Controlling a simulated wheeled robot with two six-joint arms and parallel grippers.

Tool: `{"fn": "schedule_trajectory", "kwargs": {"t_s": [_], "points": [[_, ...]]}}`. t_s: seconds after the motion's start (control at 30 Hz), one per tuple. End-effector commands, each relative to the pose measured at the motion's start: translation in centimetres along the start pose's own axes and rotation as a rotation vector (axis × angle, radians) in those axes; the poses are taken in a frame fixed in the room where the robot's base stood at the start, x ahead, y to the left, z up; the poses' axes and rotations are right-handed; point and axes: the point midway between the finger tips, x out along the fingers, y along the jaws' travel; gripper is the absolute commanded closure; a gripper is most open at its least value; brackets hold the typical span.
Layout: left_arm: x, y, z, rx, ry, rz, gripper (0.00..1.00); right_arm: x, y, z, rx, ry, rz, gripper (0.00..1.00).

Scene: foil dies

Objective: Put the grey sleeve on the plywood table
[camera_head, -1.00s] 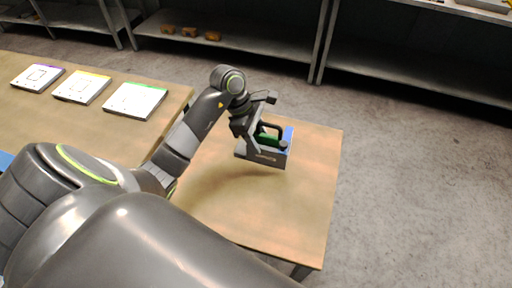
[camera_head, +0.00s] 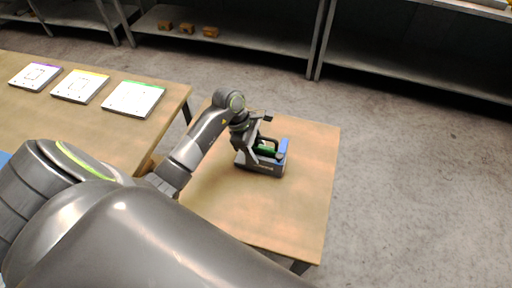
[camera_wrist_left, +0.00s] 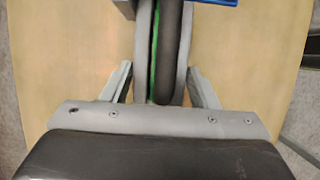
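The grey sleeve (camera_head: 262,168) is a low grey box shape with a green part, a black handle and a blue piece at its right end. It is at, or just above, the small plywood table (camera_head: 300,205); I cannot tell whether it touches. My left gripper (camera_head: 256,143) comes down on it from above. In the left wrist view the gripper's fingers (camera_wrist_left: 160,75) sit close on both sides of the sleeve (camera_wrist_left: 143,45), with the black handle between them. The finger contact is partly hidden. My right gripper is not in view.
A second wooden table (camera_head: 60,125) at the left carries a purple-edged plate (camera_head: 37,77), a yellow-edged plate (camera_head: 80,87) and a green-edged plate (camera_head: 134,99). Metal shelves (camera_head: 240,40) stand behind. The near and right parts of the small table are clear.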

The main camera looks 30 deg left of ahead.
Motion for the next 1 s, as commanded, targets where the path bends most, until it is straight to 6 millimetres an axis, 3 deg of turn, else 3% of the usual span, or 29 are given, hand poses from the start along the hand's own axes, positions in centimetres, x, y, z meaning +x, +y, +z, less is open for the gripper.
{"fn": "schedule_trajectory", "kwargs": {"t_s": [0.13, 0.53, 1.0], "points": [[-0.1, 0.0, 0.0, 0.000, 0.000, 0.000, 0.28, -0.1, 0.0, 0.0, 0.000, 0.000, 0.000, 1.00], [-0.6, 0.1, 0.0, 0.000, 0.001, 0.002, 0.28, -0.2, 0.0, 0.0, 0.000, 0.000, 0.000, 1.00], [-9.5, 0.1, -0.1, 0.001, 0.005, 0.005, 0.28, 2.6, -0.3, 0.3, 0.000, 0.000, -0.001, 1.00]]}}
